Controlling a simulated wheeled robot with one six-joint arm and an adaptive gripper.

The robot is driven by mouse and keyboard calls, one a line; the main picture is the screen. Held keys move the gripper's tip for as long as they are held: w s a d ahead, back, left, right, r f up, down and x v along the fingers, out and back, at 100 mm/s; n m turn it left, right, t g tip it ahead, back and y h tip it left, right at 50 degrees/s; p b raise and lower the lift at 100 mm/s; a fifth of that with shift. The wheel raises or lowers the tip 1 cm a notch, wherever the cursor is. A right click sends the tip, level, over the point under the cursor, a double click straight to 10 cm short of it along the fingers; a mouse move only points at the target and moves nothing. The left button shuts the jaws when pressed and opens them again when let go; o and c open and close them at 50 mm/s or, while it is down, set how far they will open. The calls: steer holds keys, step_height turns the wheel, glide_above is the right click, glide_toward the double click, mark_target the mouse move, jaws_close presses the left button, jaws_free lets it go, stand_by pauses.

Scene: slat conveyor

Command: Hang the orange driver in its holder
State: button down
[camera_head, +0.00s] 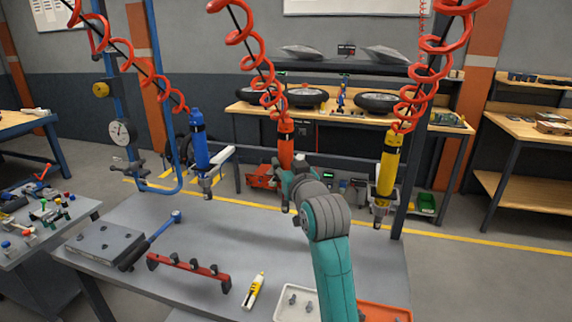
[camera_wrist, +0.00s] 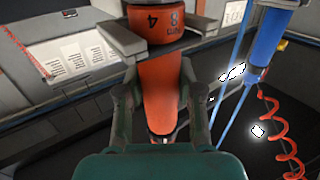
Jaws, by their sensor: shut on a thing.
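The orange driver (camera_head: 286,143) hangs upright below a red coiled hose in the head view. My gripper (camera_head: 287,176) is at its lower part. In the wrist view the orange driver (camera_wrist: 160,98) runs between the two fingers of my gripper (camera_wrist: 160,45), which is shut on it. The orange driver's holder cannot be made out there.
The blue driver (camera_head: 199,140) hangs to the left beside a pale bracket (camera_head: 221,157). The yellow driver (camera_head: 388,170) hangs to the right. A grey rail (camera_head: 343,162) runs behind. The table below carries a red rack (camera_head: 190,266), a marker (camera_head: 254,290) and a white tray (camera_head: 283,310).

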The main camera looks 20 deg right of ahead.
steer(key=shift+f, duration=0.1)
steer(key=c, duration=0.8)
jaws_free()
steer(key=shift+c, duration=0.2)
steer(key=shift+o, duration=0.9)
steer(key=shift+f, duration=0.1)
steer(key=s, duration=1.2)
steer(key=shift+a+r, duration=0.2)
